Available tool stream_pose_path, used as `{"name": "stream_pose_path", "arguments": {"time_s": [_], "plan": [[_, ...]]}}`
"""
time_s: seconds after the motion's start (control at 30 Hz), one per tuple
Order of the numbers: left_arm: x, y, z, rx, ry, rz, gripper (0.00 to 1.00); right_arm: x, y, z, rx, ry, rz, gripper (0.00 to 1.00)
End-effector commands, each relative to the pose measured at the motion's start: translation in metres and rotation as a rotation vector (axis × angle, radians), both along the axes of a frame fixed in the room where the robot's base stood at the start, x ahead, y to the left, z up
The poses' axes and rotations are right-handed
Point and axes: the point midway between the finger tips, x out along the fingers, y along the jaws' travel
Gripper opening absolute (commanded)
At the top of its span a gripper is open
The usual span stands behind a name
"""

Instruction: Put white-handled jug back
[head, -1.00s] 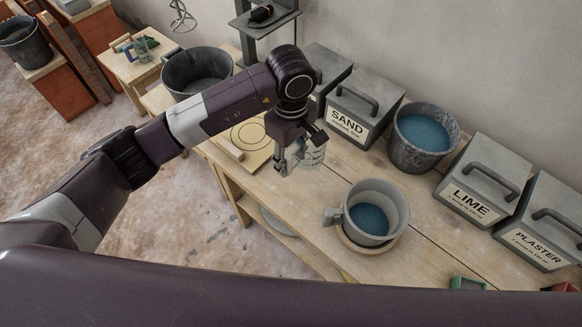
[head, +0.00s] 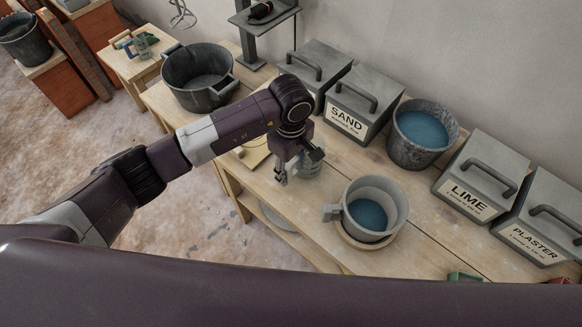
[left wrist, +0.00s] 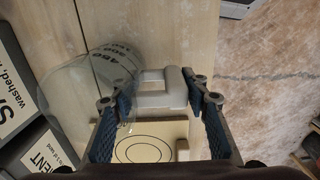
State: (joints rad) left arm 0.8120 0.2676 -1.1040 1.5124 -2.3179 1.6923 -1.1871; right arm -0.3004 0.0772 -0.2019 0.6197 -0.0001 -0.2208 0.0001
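The white-handled jug is a clear see-through measuring jug with dark marks. In the left wrist view the jug (left wrist: 80,85) is at left, with its white handle (left wrist: 160,88) pointing toward the space between my fingers. In the head view the jug (head: 311,166) stands on the workbench, partly hidden behind my left gripper (head: 294,170). In the left wrist view my left gripper (left wrist: 160,103) is open, with its fingertips on either side of the handle and no clear grip on it. My right gripper is not in view.
A grey mug-like pot (head: 397,205) with blue content stands close right of the jug. A SAND box (head: 352,100), a bucket (head: 400,148) and a LIME box (head: 480,170) line the wall. A board with circles (left wrist: 178,128) lies near the jug. A large dark tub (head: 190,95) stands at left.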

Motion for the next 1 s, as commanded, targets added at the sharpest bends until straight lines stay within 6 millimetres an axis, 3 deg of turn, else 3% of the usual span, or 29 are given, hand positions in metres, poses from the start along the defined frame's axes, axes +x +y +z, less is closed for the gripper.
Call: {"name": "stream_pose_path", "arguments": {"time_s": [0.1, 0.53, 1.0], "plan": [[0.0, 0.0, 0.0, 0.0, 0.0, 0.0, 0.57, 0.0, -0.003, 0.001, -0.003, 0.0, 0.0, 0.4], [0.001, 0.0, 0.01, -0.001, -0.003, 0.0, 0.57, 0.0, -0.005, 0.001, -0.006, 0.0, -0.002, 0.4], [0.001, 0.0, 0.103, 0.0, -0.004, -0.002, 0.57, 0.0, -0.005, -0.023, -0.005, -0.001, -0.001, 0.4]]}}
